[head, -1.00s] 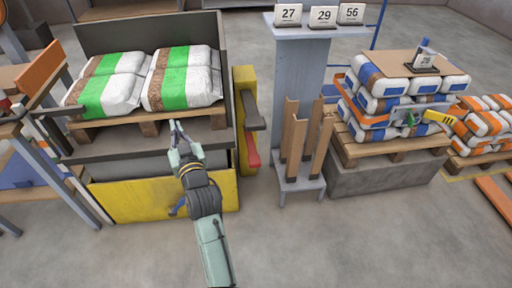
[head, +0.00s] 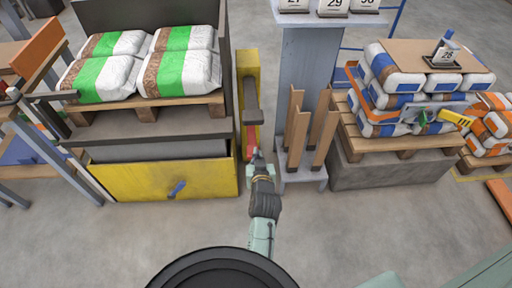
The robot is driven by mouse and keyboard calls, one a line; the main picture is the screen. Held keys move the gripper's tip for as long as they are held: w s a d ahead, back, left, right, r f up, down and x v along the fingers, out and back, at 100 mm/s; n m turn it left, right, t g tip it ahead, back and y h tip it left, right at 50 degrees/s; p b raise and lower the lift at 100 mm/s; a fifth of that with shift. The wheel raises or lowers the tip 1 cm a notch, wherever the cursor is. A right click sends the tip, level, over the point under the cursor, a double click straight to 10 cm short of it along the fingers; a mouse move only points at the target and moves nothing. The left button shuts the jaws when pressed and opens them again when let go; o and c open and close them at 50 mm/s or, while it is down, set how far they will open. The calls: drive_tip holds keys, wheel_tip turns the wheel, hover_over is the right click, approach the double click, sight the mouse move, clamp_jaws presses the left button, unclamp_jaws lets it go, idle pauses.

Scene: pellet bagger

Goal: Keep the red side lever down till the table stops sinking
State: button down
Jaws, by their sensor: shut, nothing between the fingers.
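The red side lever (head: 250,150) shows on the yellow post at the right of the lift table, below a dark grey lever. My gripper (head: 255,154) is shut, with its tips over or against the red lever and partly hiding it. I cannot tell whether they press on it or how far down it is. The lift table (head: 140,123) has a dark grey top above a yellow base (head: 130,182). It bears a wooden pallet (head: 150,108) with white, green and brown bags (head: 180,72).
A grey stand (head: 305,75) with upright wooden posts is close to the right of my gripper. Further right, a pallet of blue and white bags (head: 390,95) stands on a grey block. A blue handle (head: 177,188) shows at the yellow base. The floor in front is clear.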

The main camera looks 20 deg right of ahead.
drive_tip(key=p+x, duration=0.1)
drive_tip(key=x, duration=0.8)
drive_tip(key=shift+w+d+p, duration=0.1)
drive_tip(key=shift+w+p, duration=0.2)
drive_tip(key=shift+w, duration=0.15)
wheel_tip(320, 180, down, 3)
drive_tip(key=shift+s+f, duration=0.15)
drive_tip(key=shift+f, duration=0.5)
